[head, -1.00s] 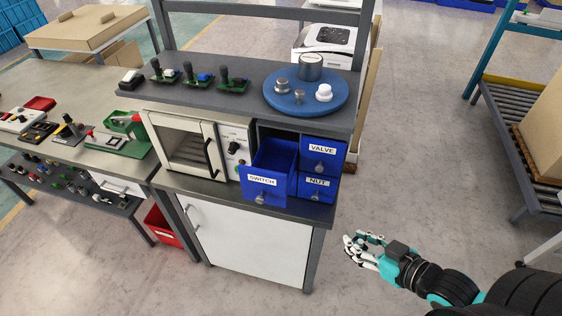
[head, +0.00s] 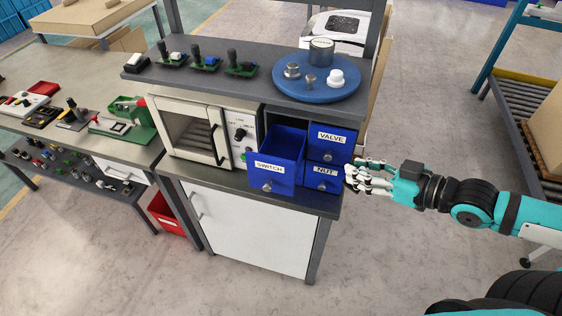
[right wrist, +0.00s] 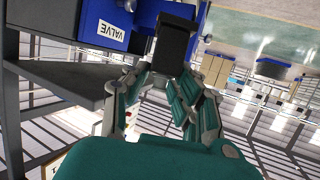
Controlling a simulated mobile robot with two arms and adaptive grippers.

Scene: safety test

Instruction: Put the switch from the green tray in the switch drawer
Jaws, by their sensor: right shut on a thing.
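The switch drawer (head: 273,172), blue and labelled SWITCH, is pulled out of the cabinet, and its visible inside looks empty. Small green boards (head: 205,67) with dark upright levers and white or blue parts stand on the top shelf. A green tray-like holder (head: 140,128) is on the left table; its contents are unclear. My right gripper (head: 352,176) is just right of the drawers. In the right wrist view, its fingers are shut around a dark block (right wrist: 176,40); I cannot tell if it is the switch. My left gripper is not in view.
The closed VALVE drawer (head: 330,143) and NUT drawer (head: 322,178) are right of the open one. A white oven (head: 195,138) stands to the left. A round blue tray (head: 318,92) with metal and white parts is above.

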